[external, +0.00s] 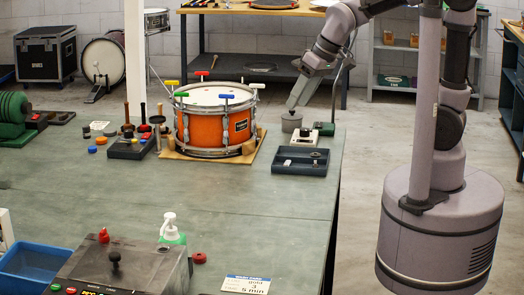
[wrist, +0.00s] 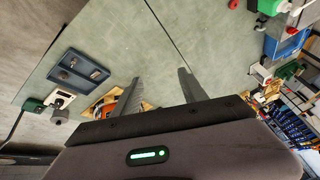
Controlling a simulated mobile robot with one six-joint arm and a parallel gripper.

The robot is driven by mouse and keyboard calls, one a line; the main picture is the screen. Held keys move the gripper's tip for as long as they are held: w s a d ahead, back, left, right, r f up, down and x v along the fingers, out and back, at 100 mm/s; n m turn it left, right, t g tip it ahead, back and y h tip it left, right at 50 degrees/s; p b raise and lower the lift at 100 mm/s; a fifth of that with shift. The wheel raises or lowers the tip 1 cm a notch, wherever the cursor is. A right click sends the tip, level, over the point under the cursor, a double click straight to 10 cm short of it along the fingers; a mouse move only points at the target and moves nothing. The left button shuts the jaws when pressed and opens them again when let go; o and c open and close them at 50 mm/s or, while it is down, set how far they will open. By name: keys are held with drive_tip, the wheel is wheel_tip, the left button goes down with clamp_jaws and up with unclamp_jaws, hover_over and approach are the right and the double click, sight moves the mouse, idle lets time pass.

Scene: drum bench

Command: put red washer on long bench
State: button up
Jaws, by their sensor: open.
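A small red washer-like ring (external: 200,258) lies flat on the green-topped bench (external: 240,215), near its front, right of the dark control box. A red round thing (wrist: 233,4), probably the same ring, shows at the top edge in the wrist view. Which bench is the long one I cannot tell; the green top (wrist: 150,45) fills much of the wrist view. My gripper (external: 291,106) is above the far right part of this bench, well away from the ring. In the wrist view my gripper (wrist: 159,75) has its fingers apart with nothing between them.
An orange snare drum (external: 215,128) stands on a wooden base. A dark blue tray (external: 300,161) and a grey round pot (external: 291,121) lie near my gripper. A green-and-white bottle (external: 171,232) and a blue bin (external: 30,268) are at the front. The middle is clear.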

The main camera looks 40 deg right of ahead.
drive_tip(key=s+d+r+m, duration=0.1)
drive_tip(key=d+m, duration=0.1)
drive_tip(key=d, duration=0.3)
drive_tip(key=s+d+r+m+t, duration=0.1)
drive_tip(key=s+d+m, duration=0.1)
drive_tip(key=d, duration=0.3)
drive_tip(key=shift+s+d+h, duration=0.15)
drive_tip(key=shift+d+h, duration=0.15)
drive_tip(key=shift+o, duration=0.8)
drive_tip(key=s+d+f+m+t+h, duration=0.1)
drive_tip(key=s+d+m, duration=0.3)
drive_tip(key=s+d, duration=0.2)
drive_tip(key=shift+d+m, duration=0.25)
drive_tip(key=shift+m, duration=0.15)
drive_tip(key=shift+s+d, duration=0.1)
drive_tip(key=shift+d, duration=0.05)
